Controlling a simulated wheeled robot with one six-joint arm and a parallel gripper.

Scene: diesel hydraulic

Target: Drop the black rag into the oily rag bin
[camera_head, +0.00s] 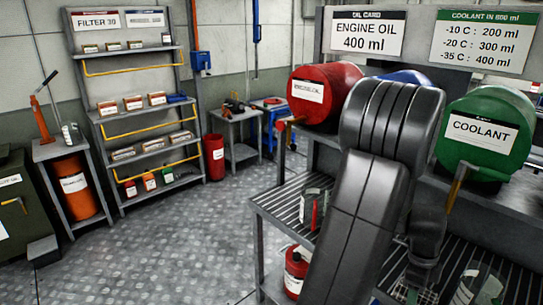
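No black rag can be made out for certain. A tall red bin (214,157) with a small white label stands on the floor at the back, between the shelf rack and a small grey table; its label is too small to read, so I cannot confirm it is the oily rag bin. My dark arm fills the right foreground, bending down over the slatted bench. My gripper (416,284) is low at the arm's far end, above or at the slats; its fingers are too dark and small to tell open from shut or whether it holds anything.
The slatted bench (283,208) carries containers, below red engine oil and green coolant (487,133) drums. A red can (297,268) is beneath it. The small grey table (233,117) holds dark and red items. The shelf rack (133,112) stands left. The floor (170,235) between is clear.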

